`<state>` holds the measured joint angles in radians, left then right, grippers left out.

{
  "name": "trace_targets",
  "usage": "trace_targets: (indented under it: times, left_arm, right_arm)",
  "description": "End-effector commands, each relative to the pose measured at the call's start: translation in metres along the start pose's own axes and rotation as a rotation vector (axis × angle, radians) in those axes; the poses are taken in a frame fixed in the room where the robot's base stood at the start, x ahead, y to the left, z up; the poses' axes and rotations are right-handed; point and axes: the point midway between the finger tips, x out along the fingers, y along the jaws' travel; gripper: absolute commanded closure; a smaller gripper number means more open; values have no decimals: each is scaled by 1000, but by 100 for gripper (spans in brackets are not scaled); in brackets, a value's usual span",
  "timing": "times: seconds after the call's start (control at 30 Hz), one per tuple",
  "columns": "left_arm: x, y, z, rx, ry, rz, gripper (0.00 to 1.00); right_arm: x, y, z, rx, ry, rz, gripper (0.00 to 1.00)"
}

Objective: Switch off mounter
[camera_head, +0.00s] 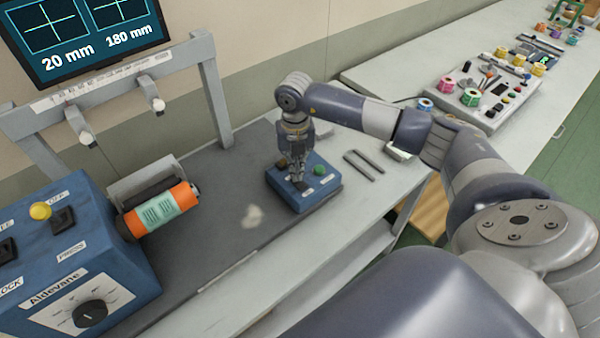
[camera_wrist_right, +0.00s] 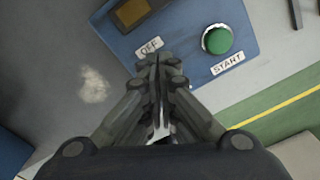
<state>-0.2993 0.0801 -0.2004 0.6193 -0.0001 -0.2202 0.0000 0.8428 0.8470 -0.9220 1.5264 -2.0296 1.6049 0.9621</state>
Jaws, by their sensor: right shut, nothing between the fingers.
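A small blue control box (camera_head: 322,192) sits on the grey bench top. It has a green button (camera_head: 319,170) labelled START; the button also shows in the wrist view (camera_wrist_right: 217,39). Beside it is a dark switch with an amber-brown face (camera_wrist_right: 131,12), next to a label reading OFF (camera_wrist_right: 149,46). My right gripper (camera_head: 298,184) points down over this box, shut and empty. In the wrist view its fingertips (camera_wrist_right: 158,66) lie just below the OFF label; I cannot tell whether they touch the box. My left gripper is not in view.
A larger blue box (camera_head: 125,262) at left carries a yellow button (camera_head: 40,211), black switches and a knob (camera_head: 90,314). An orange roll (camera_head: 160,210) lies beside it. A grey frame (camera_head: 213,100) and a screen (camera_head: 85,35) stand behind. Metal bars (camera_head: 362,165) lie right of the small box.

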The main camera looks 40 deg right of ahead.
Motion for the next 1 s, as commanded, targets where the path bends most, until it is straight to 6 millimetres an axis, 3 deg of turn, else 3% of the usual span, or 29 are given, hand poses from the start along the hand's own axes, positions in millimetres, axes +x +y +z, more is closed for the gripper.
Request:
trace_targets:
  times: [1.0]
  left_arm:
    - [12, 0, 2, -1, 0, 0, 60]
  right_arm:
    - [16, 0, 0, 0, 0, 0, 100]
